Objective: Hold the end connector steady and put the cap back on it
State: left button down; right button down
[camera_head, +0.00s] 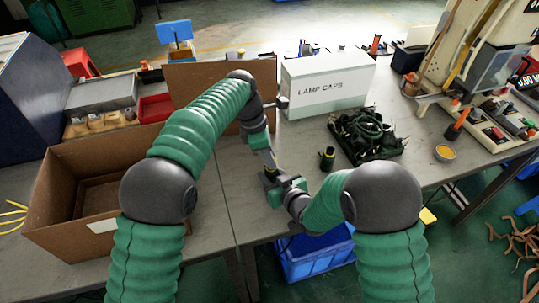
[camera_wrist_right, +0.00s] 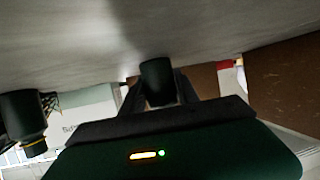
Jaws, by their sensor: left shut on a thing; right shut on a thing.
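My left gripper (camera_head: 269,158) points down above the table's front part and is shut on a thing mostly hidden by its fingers. My right gripper (camera_head: 274,181) is just below it, shut on a small dark piece (camera_head: 270,174) with a little yellow showing. In the right wrist view the fingers close around a dark cylinder (camera_wrist_right: 157,80). I cannot tell which held piece is the cap and which the end connector, or whether they touch. A similar dark piece with a yellow ring (camera_head: 327,158) stands upright on the table; it also shows in the right wrist view (camera_wrist_right: 22,115).
A black tray (camera_head: 382,157) of dark cables lies to the right. The white LAMP CAPS box (camera_head: 325,85) stands behind it. An open cardboard box (camera_head: 52,205) is at left, a machine (camera_head: 470,50) at right. A blue crate (camera_head: 312,262) sits below the table edge.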

pick_arm(q)
jog(key=shift+f, duration=0.6)
jog(key=m+g, duration=0.1)
jog(key=m, duration=0.3)
jog(key=shift+w+d+m, duration=0.1)
jog(key=shift+w+m, duration=0.05)
jog(key=shift+m, duration=0.15)
jog(key=m, duration=0.1)
jog(key=m+g, duration=0.1)
jog(key=m, duration=0.1)
jog(key=shift+w+f+m+y, duration=0.15)
jog(key=shift+w+m+y, duration=0.05)
jog(key=shift+m+y, duration=0.1)
jog(key=shift+m+g, duration=0.3)
jog(key=shift+m, duration=0.5)
jog(key=c, duration=1.1)
grip_release()
jog(key=shift+c, duration=0.2)
jog(key=shift+s, duration=0.1)
jog(key=shift+r, duration=0.2)
jog(key=shift+c, duration=0.5)
